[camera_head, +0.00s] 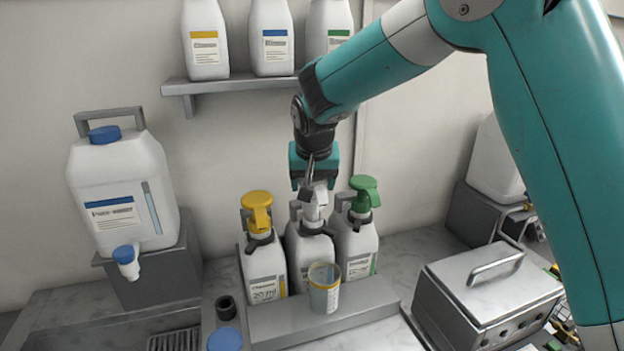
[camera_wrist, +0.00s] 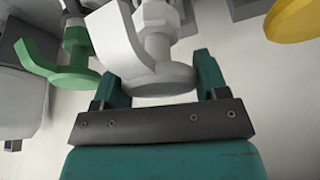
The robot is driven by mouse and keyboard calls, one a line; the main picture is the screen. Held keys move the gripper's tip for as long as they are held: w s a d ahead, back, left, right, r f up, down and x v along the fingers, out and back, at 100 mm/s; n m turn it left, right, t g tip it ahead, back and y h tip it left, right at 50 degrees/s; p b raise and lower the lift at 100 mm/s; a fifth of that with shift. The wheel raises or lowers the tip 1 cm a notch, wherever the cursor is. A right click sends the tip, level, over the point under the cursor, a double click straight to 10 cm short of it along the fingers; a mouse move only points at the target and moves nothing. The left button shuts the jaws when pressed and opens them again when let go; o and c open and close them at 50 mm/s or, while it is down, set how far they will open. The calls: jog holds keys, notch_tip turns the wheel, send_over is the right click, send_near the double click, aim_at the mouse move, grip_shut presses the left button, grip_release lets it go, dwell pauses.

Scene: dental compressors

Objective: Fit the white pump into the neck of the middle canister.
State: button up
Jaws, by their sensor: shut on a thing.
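The white pump (camera_head: 315,201) is at the top of the middle canister (camera_head: 309,250), which stands between the yellow-pump canister (camera_head: 262,264) and the green-pump canister (camera_head: 356,243). My gripper (camera_head: 314,178) is above the middle canister, with its fingers shut on the white pump's head. In the wrist view the white pump (camera_wrist: 150,60) sits between the two teal fingers, spout towards the upper left. The pump looks upright and in line with the neck. The neck is largely hidden, and I cannot tell whether the pump is seated in it.
A clear cup (camera_head: 324,290) with a yellow rim stands in front of the middle canister. A metal box (camera_head: 487,295) with a handle is at the right. A large blue-capped jug (camera_head: 122,190) is at the left. A shelf (camera_head: 230,84) with several bottles is above.

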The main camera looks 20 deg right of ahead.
jog(key=shift+f, duration=0.55)
jog(key=shift+b, duration=0.3)
jog(key=shift+f+b, duration=0.5)
jog(key=shift+f, duration=0.25)
jog(key=o, duration=1.3)
jog(key=shift+c, duration=0.2)
jog(key=shift+r, duration=0.1)
